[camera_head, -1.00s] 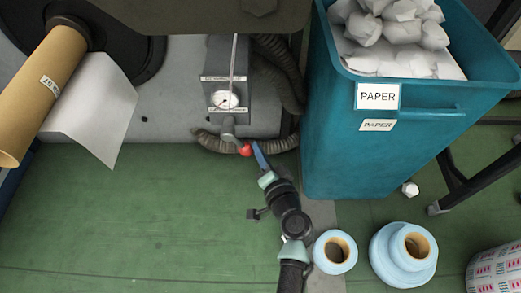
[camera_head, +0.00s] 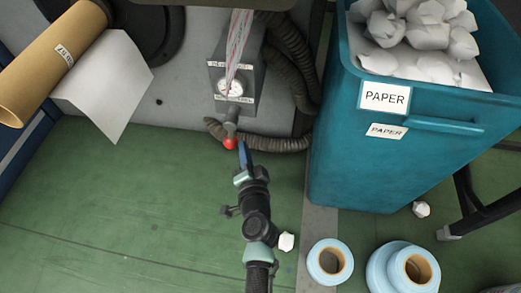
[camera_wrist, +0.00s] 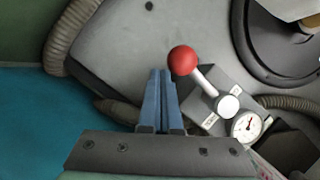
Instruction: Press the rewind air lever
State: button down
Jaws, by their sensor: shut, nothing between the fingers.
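The rewind air lever (camera_head: 230,132) has a grey arm and a red ball knob (camera_head: 230,143). It hangs below a grey valve box (camera_head: 238,70) with a round gauge (camera_head: 231,87) on the machine's front. In the wrist view the red knob (camera_wrist: 183,60) and its lever arm (camera_wrist: 206,81) show clearly, just right of the fingertips. My gripper (camera_head: 242,146) has blue fingers that are shut and empty. Its tips are close to the right of the knob in the head view, seemingly apart from it. In the wrist view my gripper (camera_wrist: 160,75) points up beside the knob.
A teal paper bin (camera_head: 350,150) full of crumpled paper stands close on the right. Ribbed hoses (camera_head: 285,144) run beside and below the box. Blue rolls (camera_head: 330,261) and a crumpled paper piece (camera_head: 286,241) lie on the floor. Green floor at left is clear.

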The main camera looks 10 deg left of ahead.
jog(key=shift+a+f, duration=0.15)
jog(key=shift+a, duration=0.8)
jog(key=shift+a+f, duration=0.1)
jog(key=shift+a, duration=0.8)
